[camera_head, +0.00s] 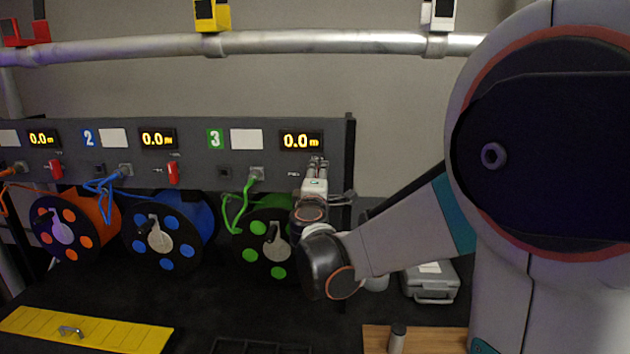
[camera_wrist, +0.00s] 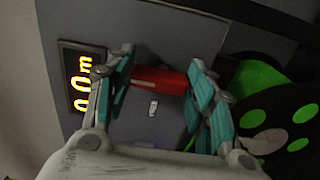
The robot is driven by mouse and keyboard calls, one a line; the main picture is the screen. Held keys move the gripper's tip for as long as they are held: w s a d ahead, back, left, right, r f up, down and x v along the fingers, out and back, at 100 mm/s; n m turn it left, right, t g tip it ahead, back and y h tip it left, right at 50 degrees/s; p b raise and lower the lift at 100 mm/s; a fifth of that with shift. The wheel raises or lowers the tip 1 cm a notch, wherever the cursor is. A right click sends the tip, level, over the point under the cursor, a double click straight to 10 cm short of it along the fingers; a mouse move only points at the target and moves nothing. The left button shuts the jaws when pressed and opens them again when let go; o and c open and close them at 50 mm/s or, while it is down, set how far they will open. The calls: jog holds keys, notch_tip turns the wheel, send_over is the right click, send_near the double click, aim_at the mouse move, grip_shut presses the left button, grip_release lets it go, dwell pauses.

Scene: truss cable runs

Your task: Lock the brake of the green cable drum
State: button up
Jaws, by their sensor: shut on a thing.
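The green cable drum (camera_head: 262,243) sits under panel number 3 (camera_head: 215,139) in the head view, black with green spots and a silver crank. It also shows at the right of the wrist view (camera_wrist: 275,112). Its brake is a red lever (camera_wrist: 160,80) on the panel, lying across the wrist picture between my fingers. My gripper (camera_wrist: 162,74) is shut on this red lever, with a finger at each end of it. In the head view my gripper (camera_head: 317,168) is at the panel below the right display and hides the lever.
The blue drum (camera_head: 160,240) and orange drum (camera_head: 65,230) stand to the left, with red levers (camera_head: 172,172) above them. The display (camera_head: 301,141) reads 0.0 m. A grey case (camera_head: 432,282) lies right of my gripper. A pipe (camera_head: 300,42) runs above.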

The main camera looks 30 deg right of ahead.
jog(key=o, duration=1.1)
jog(key=shift+c, duration=0.2)
jog(key=shift+s, duration=0.1)
jog(key=v, duration=1.2)
